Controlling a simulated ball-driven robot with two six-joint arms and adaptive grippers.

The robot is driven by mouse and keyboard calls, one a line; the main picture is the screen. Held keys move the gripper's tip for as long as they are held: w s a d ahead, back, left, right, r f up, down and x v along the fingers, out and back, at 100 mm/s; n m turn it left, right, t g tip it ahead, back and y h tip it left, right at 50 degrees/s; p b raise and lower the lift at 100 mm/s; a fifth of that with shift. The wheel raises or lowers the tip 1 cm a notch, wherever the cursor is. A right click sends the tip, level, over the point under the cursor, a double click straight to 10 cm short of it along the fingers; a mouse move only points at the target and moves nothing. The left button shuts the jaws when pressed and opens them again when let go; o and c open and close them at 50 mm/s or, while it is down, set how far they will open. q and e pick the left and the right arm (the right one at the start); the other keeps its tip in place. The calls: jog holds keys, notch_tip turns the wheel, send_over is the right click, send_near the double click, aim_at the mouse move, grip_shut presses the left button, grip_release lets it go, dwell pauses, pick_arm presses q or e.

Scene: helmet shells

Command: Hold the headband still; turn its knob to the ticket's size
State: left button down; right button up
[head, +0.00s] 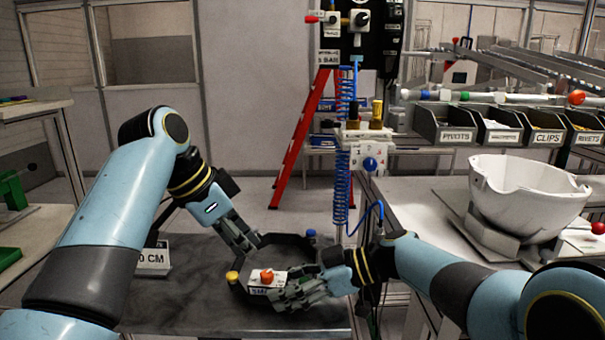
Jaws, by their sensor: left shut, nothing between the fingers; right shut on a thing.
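The dark headband (286,240) lies as an open ring on the dark bench top. At its front is a white block with lettering (262,290), topped by an orange-red knob (267,275). A white ticket (153,258) stands at the left; only "0 CM" shows, the rest hidden behind my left arm. My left gripper (250,245) points down at the headband's back left side, shut and empty; whether it touches is unclear. My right gripper (283,294) is shut on the headband at its front, close beside the white block; its fingers cover part of the band.
A white helmet shell (525,195) rests on a stand at the right. Labelled bins (500,130) line the back right. A blue coiled hose (342,170) hangs behind the bench.

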jog(key=o, duration=1.3)
jog(key=shift+d, duration=0.15)
